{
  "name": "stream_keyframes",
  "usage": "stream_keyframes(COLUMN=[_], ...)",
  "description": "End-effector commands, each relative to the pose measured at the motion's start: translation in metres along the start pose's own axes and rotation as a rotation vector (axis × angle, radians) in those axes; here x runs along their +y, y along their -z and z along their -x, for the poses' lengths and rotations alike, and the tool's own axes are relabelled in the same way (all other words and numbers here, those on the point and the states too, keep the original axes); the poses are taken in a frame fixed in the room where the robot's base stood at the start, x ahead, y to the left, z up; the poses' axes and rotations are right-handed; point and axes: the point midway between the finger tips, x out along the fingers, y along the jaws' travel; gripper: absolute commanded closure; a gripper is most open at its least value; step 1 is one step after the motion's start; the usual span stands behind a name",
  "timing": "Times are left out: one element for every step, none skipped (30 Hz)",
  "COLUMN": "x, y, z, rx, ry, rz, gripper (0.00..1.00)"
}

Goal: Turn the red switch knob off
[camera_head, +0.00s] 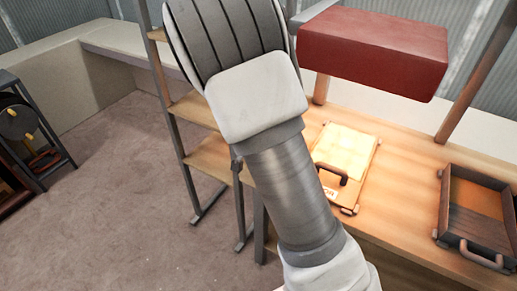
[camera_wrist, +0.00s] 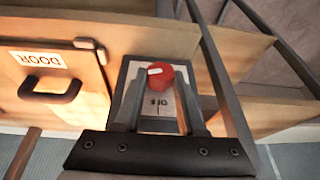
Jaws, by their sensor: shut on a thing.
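The red switch knob (camera_wrist: 161,74) has a white mark on its face and shows in the wrist view above the middle. It sits on a grey switch plate (camera_wrist: 159,112) with partly readable lettering below the knob. My gripper (camera_wrist: 160,82) has one finger on each side of the knob and is shut on it. In the head view my arm hides the knob and the gripper.
A wooden panel with a DOOR label and dark handle (camera_wrist: 50,90) is left of the switch in the wrist view. In the head view, a red box (camera_head: 372,52) hangs above the workbench (camera_head: 405,165), and an open drawer-like tray (camera_head: 478,212) is at right.

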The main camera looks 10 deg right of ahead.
Motion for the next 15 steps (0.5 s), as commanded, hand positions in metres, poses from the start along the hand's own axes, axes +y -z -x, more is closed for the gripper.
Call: stream_keyframes(x=[-0.0016, -0.0019, -0.0023, -0.0025, -0.0031, -0.0038, -0.0040, -0.0044, -0.0051, -0.0058, -0.0060, -0.0069, -0.0075, -0.0077, -0.0085], y=[0.0015, 0.0012, 0.0014, 0.0015, 0.0013, 0.0011, 0.0015, 0.0013, 0.0009, 0.0012, 0.0010, 0.0010, 0.0012, 0.0008, 0.0002], z=[0.0049, 0.0048, 0.0047, 0.0044, 0.0043, 0.0040, 0.0038, 0.0035, 0.0031, 0.0029, 0.0024, 0.0018, 0.0015, 0.0007, -0.0002], rx=[-0.001, -0.002, -0.002, -0.003, -0.003, -0.005, -0.005, -0.006, -0.007, -0.007, -0.008, -0.009, -0.010, -0.012, -0.014], ry=[-0.026, -0.042, -0.062, -0.080, -0.096, -0.121, -0.140, -0.161, -0.190, -0.212, -0.236, -0.269, -0.293, -0.321, -0.356], rz=[0.016, 0.022, 0.029, 0.036, 0.043, 0.053, 0.060, 0.068, 0.079, 0.088, 0.098, 0.111, 0.121, 0.132, 0.145], gripper=[1.00, 1.00, 1.00, 1.00, 1.00, 1.00, 1.00, 1.00, 1.00, 1.00, 1.00, 1.00, 1.00, 1.00, 1.00])
